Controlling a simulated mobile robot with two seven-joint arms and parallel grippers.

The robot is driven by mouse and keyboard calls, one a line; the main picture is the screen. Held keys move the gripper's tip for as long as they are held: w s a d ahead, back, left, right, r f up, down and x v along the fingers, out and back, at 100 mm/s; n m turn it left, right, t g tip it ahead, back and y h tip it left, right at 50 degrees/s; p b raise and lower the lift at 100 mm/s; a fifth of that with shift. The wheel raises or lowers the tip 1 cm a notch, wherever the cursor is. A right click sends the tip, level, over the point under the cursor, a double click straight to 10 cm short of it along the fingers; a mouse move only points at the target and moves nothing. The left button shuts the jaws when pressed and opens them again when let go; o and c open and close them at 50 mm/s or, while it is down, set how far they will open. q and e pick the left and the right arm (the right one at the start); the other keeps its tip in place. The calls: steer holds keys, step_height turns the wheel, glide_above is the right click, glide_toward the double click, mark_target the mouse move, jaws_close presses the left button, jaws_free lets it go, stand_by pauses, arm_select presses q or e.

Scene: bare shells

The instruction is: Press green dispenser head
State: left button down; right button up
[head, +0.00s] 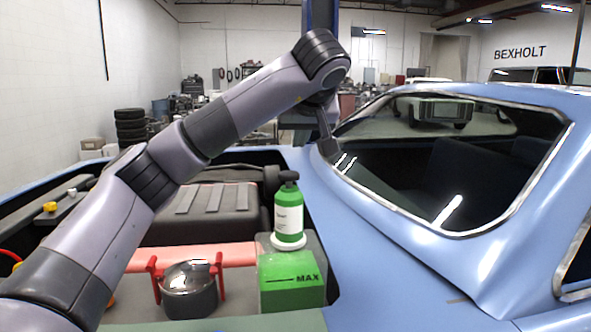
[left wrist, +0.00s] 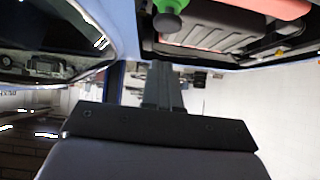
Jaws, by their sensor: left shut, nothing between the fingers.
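The green dispenser bottle (head: 289,217) stands upright with a white label and a dark green pump head (head: 289,178) on top. In the left wrist view, which looks upside down, its green body (left wrist: 172,5) and head (left wrist: 167,22) show at the top edge. My left gripper (head: 328,149) is shut and empty, pointing down. In the head view it sits above and to the right of the pump head, apart from it, in front of the car's rear glass. Its closed fingers (left wrist: 161,72) show in the left wrist view. My right gripper is in neither view.
The bottle stands on a white disc (head: 288,243) over a green and grey box marked MAX (head: 290,290). Left of it is a metal pot with red handles (head: 188,288). The blue car body (head: 400,250) rises on the right. A dark ribbed case (head: 200,210) lies behind.

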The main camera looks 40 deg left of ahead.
mark_target(292, 174)
arm_select(q)
steer(key=shift+w+a+f+b, duration=0.2)
steer(key=shift+w+a+f, duration=0.25)
steer(key=shift+f, duration=0.7)
steer(key=shift+w+a+f+b, duration=0.25)
steer(key=shift+a+f, duration=0.35)
steer(key=shift+f, duration=0.6)
steer(key=shift+w+a+f+b, duration=0.15)
steer(key=shift+w+a+f, duration=0.3)
steer(key=shift+f, duration=0.7)
steer(key=shift+a, duration=0.15)
